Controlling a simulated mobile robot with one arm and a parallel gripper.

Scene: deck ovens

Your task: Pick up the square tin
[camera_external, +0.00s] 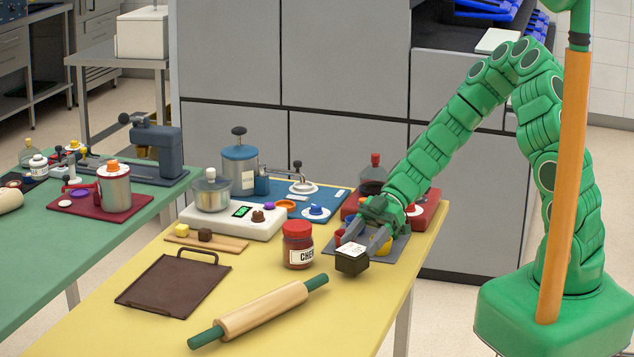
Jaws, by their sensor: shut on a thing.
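The square tin (351,264) is a small dark box with a white, marked top. It is at the front of the grey mat, near the right edge of the yellow table. My gripper (362,243) reaches down to it from the upper right, with its grey fingers on either side of the tin. The gripper is shut on the tin. I cannot tell whether the tin touches the surface or hangs slightly above it.
A red-lidded jar (298,245) stands just left of the tin. A rolling pin (262,311) and a dark brown tray (172,287) lie in front. A white scale (232,221) and a red-based device (427,206) stand behind. The front right tabletop is clear.

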